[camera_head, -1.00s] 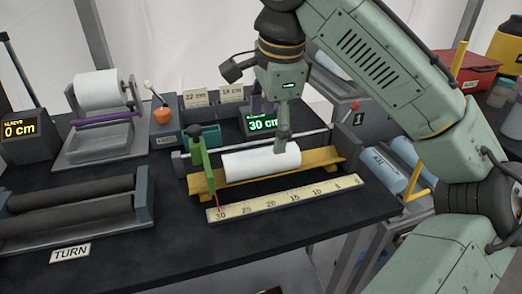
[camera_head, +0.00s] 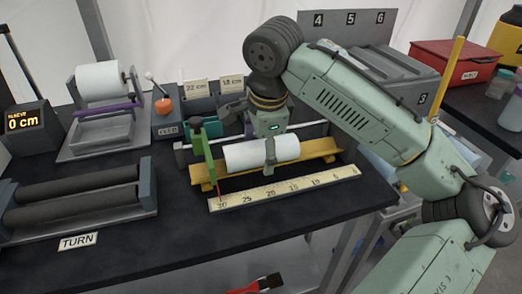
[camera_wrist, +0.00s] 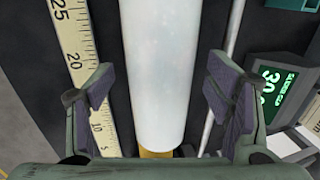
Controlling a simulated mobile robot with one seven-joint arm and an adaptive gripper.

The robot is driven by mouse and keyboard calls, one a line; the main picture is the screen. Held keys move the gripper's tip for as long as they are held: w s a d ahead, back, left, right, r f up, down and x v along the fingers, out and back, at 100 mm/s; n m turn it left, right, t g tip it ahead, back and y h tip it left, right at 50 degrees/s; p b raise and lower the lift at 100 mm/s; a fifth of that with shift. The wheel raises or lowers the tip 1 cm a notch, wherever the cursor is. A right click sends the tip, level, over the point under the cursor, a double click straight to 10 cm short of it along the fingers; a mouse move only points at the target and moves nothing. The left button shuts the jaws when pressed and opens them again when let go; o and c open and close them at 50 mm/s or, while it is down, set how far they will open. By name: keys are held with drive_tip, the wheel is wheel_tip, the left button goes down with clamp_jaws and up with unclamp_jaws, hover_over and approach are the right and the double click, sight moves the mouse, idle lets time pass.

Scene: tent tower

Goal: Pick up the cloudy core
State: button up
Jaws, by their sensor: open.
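The cloudy core (camera_head: 243,155) is a whitish, slightly mottled cylinder lying on its side on a yellow trough (camera_head: 325,147). It fills the middle of the wrist view (camera_wrist: 160,75). My gripper (camera_head: 271,158) is over the right half of the core, pointing down. In the wrist view my gripper (camera_wrist: 160,88) is open, with one dark-padded finger on each side of the core and a gap on both sides. The far finger is hidden behind the core in the head view.
A ruler (camera_head: 285,188) lies in front of the trough, and a green pointer (camera_head: 201,155) stands at its left end. A lit display (camera_wrist: 273,92) is close to the right finger. Black rollers (camera_head: 70,200) stand at left. A white roll (camera_head: 103,80) sits behind them.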

drive_tip(key=shift+c, duration=0.3)
drive_tip(key=c, duration=1.6)
